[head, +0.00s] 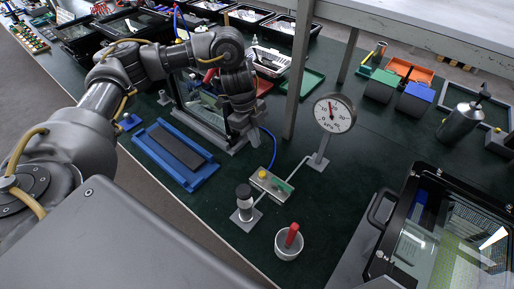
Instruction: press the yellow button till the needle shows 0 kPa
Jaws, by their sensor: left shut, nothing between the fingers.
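The yellow button (262,174) sits on a small pale valve box (271,185) on the dark green bench. A round white gauge marked kPa (335,113) stands on a post to its right. Its red needle points roughly upward, near the middle of the scale and away from the scale's end; the exact reading is too small to tell. My left gripper (250,142) hangs fingers down, shut and empty, behind and slightly left of the button. It appears above the bench, apart from the button. My right gripper is not in view.
A black-topped cylinder (244,200) stands just left of the valve box. A pale cup with a red handle (288,242) is in front. A blue tray (175,153) lies left, and a glass-lidded case (450,240) sits right. A grey post (298,70) rises behind.

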